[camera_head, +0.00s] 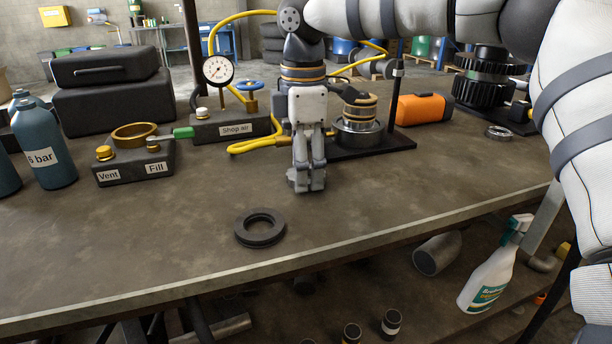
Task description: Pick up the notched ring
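A dark grey flat ring (244,233), which looks like the notched ring, lies flat on the bench (400,188) near its front edge. Its notches are hard to make out at this size. My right gripper (307,184) points down above the bench, behind and to the right of the ring, apart from it. Its fingers appear close together, but the viewing angle does not show whether they are open or shut. No object shows between them. My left gripper is not in view.
A Shop air block with gauge (217,70) and yellow hose stands behind. A black stand with a metal part (358,133) is just behind my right gripper. Vent/Fill block (135,168) and blue bottles (48,160) stand left. Bench around the dark ring is clear.

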